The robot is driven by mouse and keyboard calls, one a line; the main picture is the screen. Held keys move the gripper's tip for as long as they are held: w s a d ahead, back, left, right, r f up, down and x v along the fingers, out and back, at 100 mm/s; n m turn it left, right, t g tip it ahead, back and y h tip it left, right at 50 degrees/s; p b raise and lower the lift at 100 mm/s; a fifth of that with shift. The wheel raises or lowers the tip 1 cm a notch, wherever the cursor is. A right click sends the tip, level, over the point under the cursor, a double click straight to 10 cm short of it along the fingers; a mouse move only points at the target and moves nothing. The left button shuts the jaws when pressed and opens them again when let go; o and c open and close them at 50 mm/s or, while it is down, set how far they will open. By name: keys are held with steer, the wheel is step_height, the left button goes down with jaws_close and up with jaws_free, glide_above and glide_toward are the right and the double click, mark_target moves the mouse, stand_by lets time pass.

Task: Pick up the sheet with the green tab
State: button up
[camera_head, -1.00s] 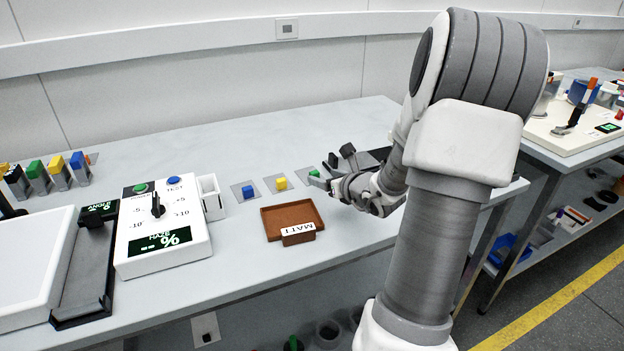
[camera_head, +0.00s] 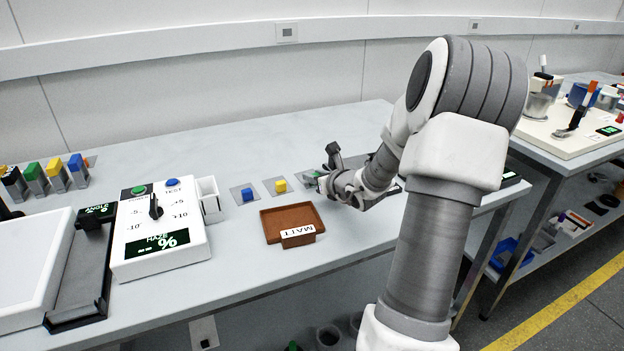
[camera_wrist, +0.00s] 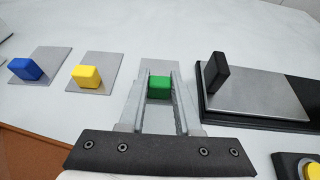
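The green tab (camera_wrist: 159,87) stands on its grey sheet, which lies on the table and is mostly hidden by my fingers. In the wrist view, my gripper (camera_wrist: 160,90) has its two fingers apart, one on each side of the green tab. I cannot tell whether they touch it. In the head view, my gripper (camera_head: 322,184) is low over the table, just beside the green tab (camera_head: 309,174), which is partly hidden. A blue-tab sheet (camera_head: 247,194) and a yellow-tab sheet (camera_head: 281,186) lie to the left.
A brown tray (camera_head: 270,238) labelled MATT stands in front of the sheets. A white haze meter (camera_head: 130,235) is to the left. Right of my gripper lies a black-framed plate with a black upright block (camera_wrist: 217,71). A yellow button (camera_wrist: 313,171) shows at the lower right.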

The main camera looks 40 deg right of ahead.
jaws_close()
steer(key=shift+r, duration=0.1)
